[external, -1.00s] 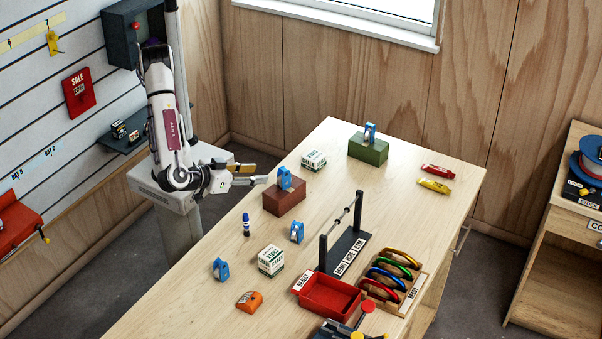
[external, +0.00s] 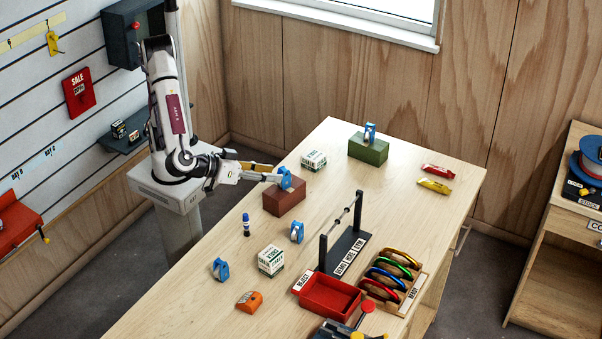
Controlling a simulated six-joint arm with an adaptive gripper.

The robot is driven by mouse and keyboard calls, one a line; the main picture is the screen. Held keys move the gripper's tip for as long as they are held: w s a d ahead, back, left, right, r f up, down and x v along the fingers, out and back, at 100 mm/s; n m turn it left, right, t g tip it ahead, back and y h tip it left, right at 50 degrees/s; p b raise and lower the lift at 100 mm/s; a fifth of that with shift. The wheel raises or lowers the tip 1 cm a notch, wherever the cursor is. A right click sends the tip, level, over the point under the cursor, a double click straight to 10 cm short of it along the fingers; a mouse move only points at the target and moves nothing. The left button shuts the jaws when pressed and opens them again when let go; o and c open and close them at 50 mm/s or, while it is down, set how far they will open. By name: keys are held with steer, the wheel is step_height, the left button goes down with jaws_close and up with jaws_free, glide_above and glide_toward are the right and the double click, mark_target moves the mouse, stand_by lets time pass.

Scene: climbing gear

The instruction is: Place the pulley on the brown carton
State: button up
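The brown carton (external: 284,201) stands on the table near its left edge. A blue pulley (external: 286,180) stands upright on top of it. My gripper (external: 277,178) reaches in from the left at the height of this pulley, its fingertips at the pulley's left side. I cannot tell whether the fingers touch or clasp it. Other blue pulleys stand apart: one on the green carton (external: 368,149), one on the table (external: 297,232) in front of the brown carton, and one (external: 221,269) further to the left.
A dark rack with a bar (external: 345,246), a red tray (external: 331,297) and a wooden holder with coloured carabiners (external: 397,277) are to the right.

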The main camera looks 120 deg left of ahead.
steer(key=w+r+m+t+h, duration=0.1)
steer(key=w+r+t+h, duration=0.2)
steer(key=w+r, duration=0.2)
steer(key=s+d+r+m+t+h, duration=0.25)
steer(key=d+r+m+h, duration=0.25)
steer(key=r+m+h, duration=0.4)
steer(key=s+a+f+m+g, duration=0.1)
steer(key=s+a+f, duration=0.3)
steer(key=s, duration=0.5)
steer(key=s+a+f+m+g+y, duration=0.1)
steer(key=s+a+f+g, duration=0.3)
steer(key=s, duration=0.5)
steer(key=s+a+f+m+g, duration=0.1)
steer(key=s+a+f+g, duration=0.2)
steer(key=s+f, duration=0.3)
steer(key=s+a, duration=0.1)
steer(key=s, duration=0.2)
steer(key=shift+a, duration=0.2)
